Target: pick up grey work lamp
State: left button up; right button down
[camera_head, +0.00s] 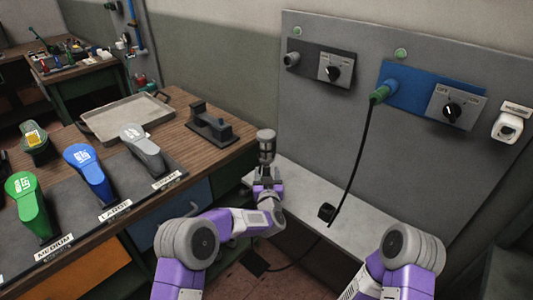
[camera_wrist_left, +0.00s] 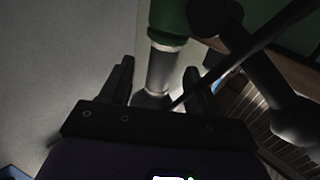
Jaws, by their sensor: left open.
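The grey work lamp (camera_head: 266,147) stands upright just beyond my left gripper (camera_head: 267,178), near the right end of the wooden bench in the head view. In the left wrist view, a pale cylinder (camera_wrist_left: 161,72) with a green upper part shows beyond and between the open fingers of my left gripper (camera_wrist_left: 158,82). I cannot tell whether the fingers touch it. The lamp's lower end is hidden by the gripper in the head view. My right gripper is outside the head view.
The wooden bench (camera_head: 190,143) holds a tray (camera_head: 127,117), a black fixture (camera_head: 210,123) and green, blue and grey heel-shaped pieces. A grey panel carries a green plug (camera_head: 383,92) whose black cable hangs down past a pale ledge (camera_head: 370,235). A dark bar crosses the wrist view's right side.

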aim_at(266, 136)
pick_arm(q)
jog(key=shift+w+a, duration=0.1)
jog(key=shift+w, duration=1.15)
jog(key=shift+r, duration=0.1)
grip_shut()
notch_tip(266, 136, up, 10)
jog(key=p, duration=0.3)
jog(key=shift+r+p, duration=1.6)
jog(key=shift+r, duration=0.45)
